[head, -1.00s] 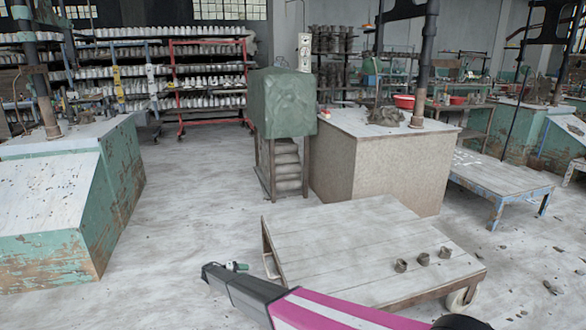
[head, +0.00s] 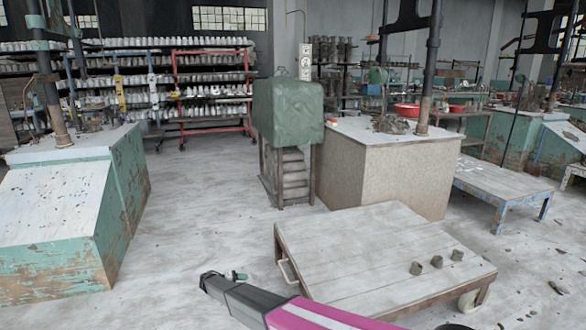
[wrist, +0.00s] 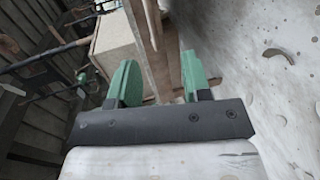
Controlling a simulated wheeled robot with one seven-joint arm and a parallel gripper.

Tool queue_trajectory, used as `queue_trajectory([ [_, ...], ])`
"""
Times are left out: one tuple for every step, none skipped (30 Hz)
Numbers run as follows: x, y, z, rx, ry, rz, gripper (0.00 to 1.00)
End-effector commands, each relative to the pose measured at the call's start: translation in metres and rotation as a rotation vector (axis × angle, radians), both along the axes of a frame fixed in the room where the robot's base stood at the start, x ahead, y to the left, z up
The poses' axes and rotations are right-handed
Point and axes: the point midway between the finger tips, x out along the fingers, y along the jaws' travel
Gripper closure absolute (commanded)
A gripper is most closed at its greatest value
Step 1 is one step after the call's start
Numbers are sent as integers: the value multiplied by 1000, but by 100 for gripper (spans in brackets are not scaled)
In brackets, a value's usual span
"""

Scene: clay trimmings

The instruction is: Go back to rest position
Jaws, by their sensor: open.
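My gripper (head: 236,275) shows at the lower middle of the head view, at the end of my grey and magenta arm. It is over the floor, left of the low wooden cart. In the wrist view, its two green fingers (wrist: 158,84) stand apart with nothing between them. The edge of a wooden surface shows beyond the fingers there.
The low wooden cart (head: 350,250) has several small clay pieces (head: 437,262) on its right side. A green-covered stand (head: 288,112) and a beige block (head: 380,175) stand behind it. A green workbench (head: 75,215) is at the left. The floor (head: 190,225) between is clear.

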Motion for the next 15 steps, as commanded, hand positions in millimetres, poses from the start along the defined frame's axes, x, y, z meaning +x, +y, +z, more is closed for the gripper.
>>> queue_trajectory([
  [-3, -10, 5, 12, 9, -8, 56],
  [-4, -14, 7, 18, 15, -13, 56],
  [-5, -21, 9, 27, 23, -19, 56],
  [-5, -26, 11, 35, 29, -23, 56],
  [-7, -32, 14, 45, 37, -29, 56],
  [-8, -40, 17, 56, 47, -35, 56],
  [-9, -46, 20, 66, 55, -41, 56],
  [-11, -54, 23, 78, 64, -48, 56],
  [-13, -64, 27, 94, 75, -58, 56],
  [-15, -73, 31, 108, 86, -66, 56],
  [-17, -81, 34, 121, 96, -72, 56],
  [-20, -93, 39, 142, 109, -83, 56],
  [-23, -103, 42, 158, 120, -91, 56],
  [-27, -113, 47, 177, 132, -100, 56],
  [-32, -128, 53, 204, 149, -113, 56],
])
